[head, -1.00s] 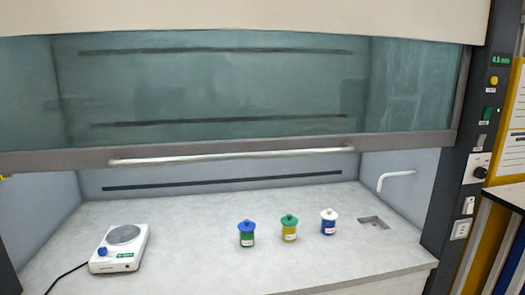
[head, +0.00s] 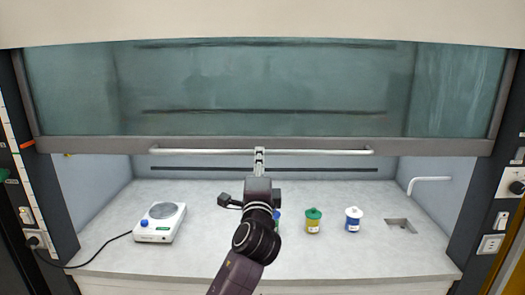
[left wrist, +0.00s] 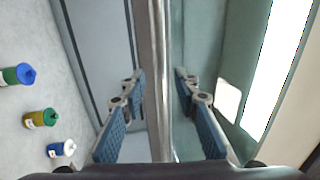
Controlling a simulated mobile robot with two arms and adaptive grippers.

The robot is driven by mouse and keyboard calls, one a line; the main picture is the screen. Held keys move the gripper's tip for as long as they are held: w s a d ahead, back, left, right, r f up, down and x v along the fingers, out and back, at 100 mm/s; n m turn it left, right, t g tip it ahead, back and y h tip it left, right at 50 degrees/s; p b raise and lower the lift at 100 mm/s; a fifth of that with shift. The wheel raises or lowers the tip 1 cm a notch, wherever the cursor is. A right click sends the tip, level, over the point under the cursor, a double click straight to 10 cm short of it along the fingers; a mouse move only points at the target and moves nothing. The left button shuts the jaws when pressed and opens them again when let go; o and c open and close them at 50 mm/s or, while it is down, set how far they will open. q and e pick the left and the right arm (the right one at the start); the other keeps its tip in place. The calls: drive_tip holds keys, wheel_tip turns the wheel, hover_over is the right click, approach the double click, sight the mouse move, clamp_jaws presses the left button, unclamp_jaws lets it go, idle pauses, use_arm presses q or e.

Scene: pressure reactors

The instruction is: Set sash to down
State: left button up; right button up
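The fume hood sash (head: 265,90) is a tinted glass pane with a grey bottom frame. It stands raised, with an open gap above the worktop. Its handle (head: 320,152) is a long pale horizontal bar along the bottom frame. My left gripper (head: 259,160) is at the middle of this bar. In the left wrist view, the handle (left wrist: 163,120) runs between the two blue-padded fingers of the left gripper (left wrist: 158,80). The fingers are apart, one on each side of the bar, with visible gaps to it. My right gripper is not in view.
On the worktop (head: 355,260) stand a white hotplate (head: 160,222) with a cable, a green-lidded jar (head: 313,221) and a white-lidded jar (head: 353,219). My arm mostly hides a third jar, whose blue lid (left wrist: 26,74) shows in the left wrist view. A small sink (head: 400,225) is at right.

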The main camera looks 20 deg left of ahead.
use_arm(q)
drive_tip(key=p+x, duration=0.1)
drive_tip(key=x, duration=0.3)
drive_tip(key=shift+w+d+r, duration=0.1)
drive_tip(key=shift+w+d, duration=0.05)
drive_tip(key=shift+w, duration=0.25)
clamp_jaws()
